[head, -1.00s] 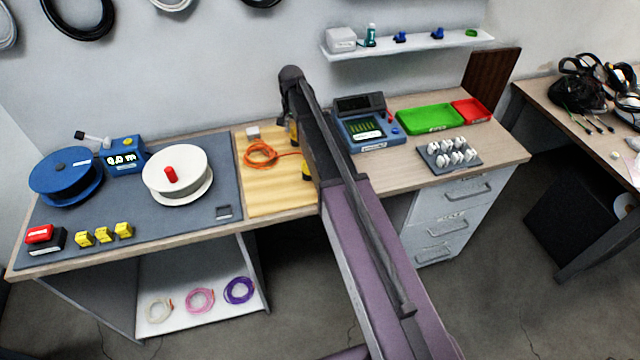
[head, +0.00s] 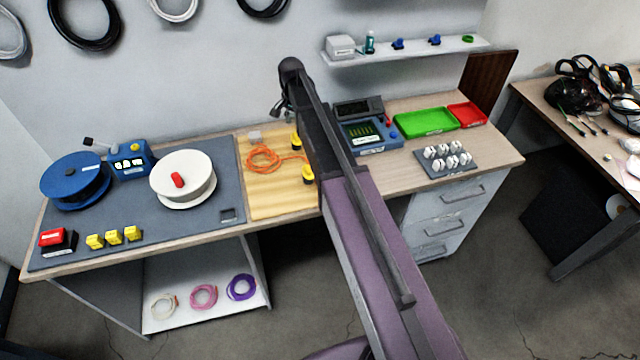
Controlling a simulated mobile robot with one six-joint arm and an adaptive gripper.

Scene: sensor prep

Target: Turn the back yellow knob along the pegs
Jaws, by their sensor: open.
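The back yellow knob (head: 295,141) stands toward the back of the light wooden board (head: 280,203), just left of my arm. A second yellow knob (head: 308,175) sits nearer the front edge, beside the arm. An orange cable (head: 263,157) lies coiled on the board, with one end running toward the knobs. My gripper (head: 279,107) shows only in part, left of the arm's far end. It is open and appears above and behind the back knob, apart from it. Much of it is hidden by my arm, and pegs cannot be made out clearly.
Left of the board are a white spool (head: 183,177), a blue spool (head: 75,180) and a blue counter (head: 129,158). Right of my arm are a blue tester (head: 372,135), a green tray (head: 425,122) and a grey block with white pieces (head: 446,160). A wall shelf (head: 405,51) hangs above.

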